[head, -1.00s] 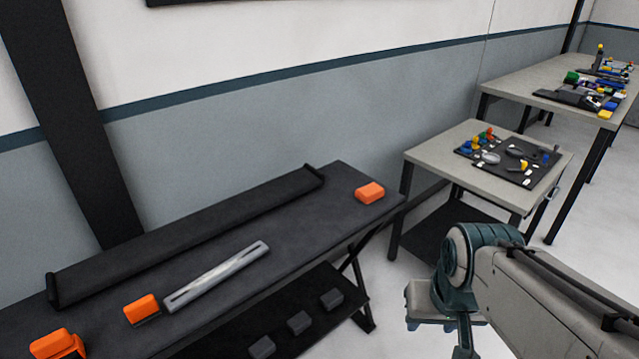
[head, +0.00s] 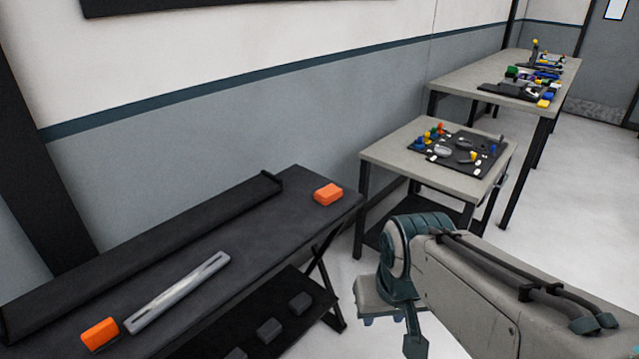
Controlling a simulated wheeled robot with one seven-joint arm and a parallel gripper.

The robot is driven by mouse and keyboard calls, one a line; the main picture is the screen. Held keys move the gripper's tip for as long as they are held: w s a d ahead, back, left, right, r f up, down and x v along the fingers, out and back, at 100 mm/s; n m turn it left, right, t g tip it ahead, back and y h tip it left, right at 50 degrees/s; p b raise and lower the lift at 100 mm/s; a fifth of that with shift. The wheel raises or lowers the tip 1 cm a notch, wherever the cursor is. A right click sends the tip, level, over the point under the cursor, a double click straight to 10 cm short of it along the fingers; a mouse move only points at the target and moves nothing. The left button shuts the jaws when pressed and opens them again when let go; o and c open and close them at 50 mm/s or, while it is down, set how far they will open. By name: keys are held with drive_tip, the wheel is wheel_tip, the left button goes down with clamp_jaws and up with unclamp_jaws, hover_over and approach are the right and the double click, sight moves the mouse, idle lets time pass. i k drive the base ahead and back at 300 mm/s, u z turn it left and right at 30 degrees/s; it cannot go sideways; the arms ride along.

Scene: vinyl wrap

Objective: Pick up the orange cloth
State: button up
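An orange block-like piece (head: 328,194), possibly the folded cloth, lies near the right end of the dark table (head: 240,225). A second orange piece with a dark underside (head: 100,335) lies at the lower left, beside the silver straight tool. I cannot tell from here which one is cloth. My gripper (head: 390,330) is at the lower middle, to the right of the dark table and apart from both orange pieces. Its fingers point down and are partly hidden by my arm, so their opening is unclear.
A long black roll (head: 140,255) lies along the table's wall side. A silver slotted tool (head: 178,292) lies in front of it. Several grey blocks (head: 269,331) sit on the lower shelf. A grey table (head: 400,160) with small parts stands behind my arm. Open floor (head: 570,190) lies right.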

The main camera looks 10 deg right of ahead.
sight(326, 194)
drive_tip(key=u, duration=0.15)
drive_tip(key=i, duration=1.3)
drive_tip(key=z, duration=0.25)
